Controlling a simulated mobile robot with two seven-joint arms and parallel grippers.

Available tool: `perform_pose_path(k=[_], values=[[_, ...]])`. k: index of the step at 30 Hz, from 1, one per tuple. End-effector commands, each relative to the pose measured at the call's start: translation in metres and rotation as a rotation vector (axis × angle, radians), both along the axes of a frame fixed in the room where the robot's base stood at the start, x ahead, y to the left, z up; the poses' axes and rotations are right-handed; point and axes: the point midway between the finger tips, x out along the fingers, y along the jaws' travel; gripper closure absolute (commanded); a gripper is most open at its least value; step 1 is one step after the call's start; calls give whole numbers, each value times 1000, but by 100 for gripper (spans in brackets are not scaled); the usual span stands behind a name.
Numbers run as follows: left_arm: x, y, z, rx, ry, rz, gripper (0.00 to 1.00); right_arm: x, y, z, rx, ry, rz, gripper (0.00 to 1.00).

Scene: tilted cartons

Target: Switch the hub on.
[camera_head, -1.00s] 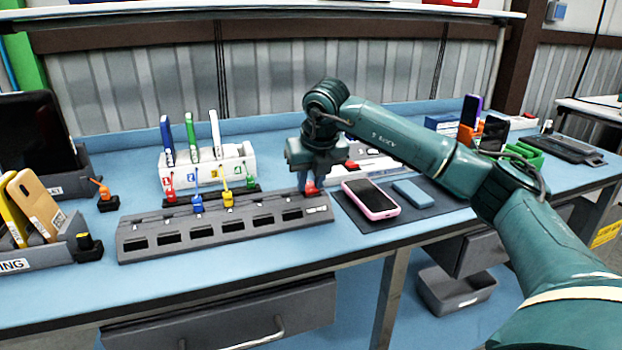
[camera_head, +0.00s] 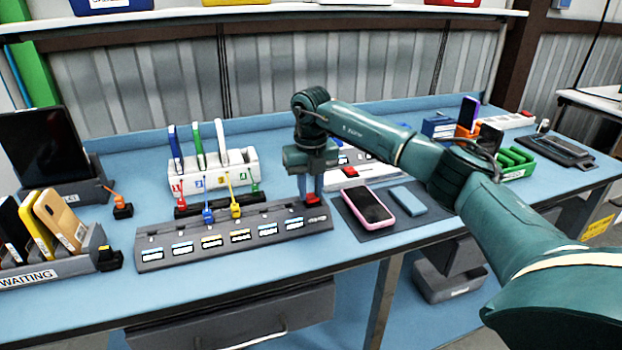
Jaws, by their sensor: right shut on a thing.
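The hub (camera_head: 200,230) is a long dark grey bar on the blue workbench. A row of small windows along its front shows light labels, mostly white and blue, one yellowish. A red switch (camera_head: 313,203) sits at its right end, largely covered by my right gripper. My right gripper (camera_head: 311,194) points down at that end, with its fingertips at the red switch and shut on it. The exact contact is too small to see. My left gripper is not in view.
Behind the hub, a white rack (camera_head: 212,172) holds upright devices, with coloured plugs before it. A pink phone (camera_head: 368,205) and a blue-grey block (camera_head: 407,200) lie on a dark mat to the right. A waiting tray (camera_head: 60,268) holds phones at the left.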

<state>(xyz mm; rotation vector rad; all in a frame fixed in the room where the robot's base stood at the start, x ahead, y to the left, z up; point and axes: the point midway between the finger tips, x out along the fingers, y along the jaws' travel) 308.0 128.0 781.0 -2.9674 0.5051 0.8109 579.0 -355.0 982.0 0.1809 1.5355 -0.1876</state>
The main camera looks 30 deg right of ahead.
Motion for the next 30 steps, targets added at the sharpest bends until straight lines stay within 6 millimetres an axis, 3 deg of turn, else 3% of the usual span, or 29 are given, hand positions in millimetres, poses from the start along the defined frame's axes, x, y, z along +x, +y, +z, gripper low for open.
perform_pose_path(k=[7,8,15,24,30], values=[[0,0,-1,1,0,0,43,1,0,1,1,-3,-1,99],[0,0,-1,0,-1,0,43,1,0,1,1,-3,-1,75],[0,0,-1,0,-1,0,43,0,0,1,1,-2,0,55],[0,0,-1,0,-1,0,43,0,0,3,1,-2,0,55],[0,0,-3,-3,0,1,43,0,0,32,1,-8,0,55]])
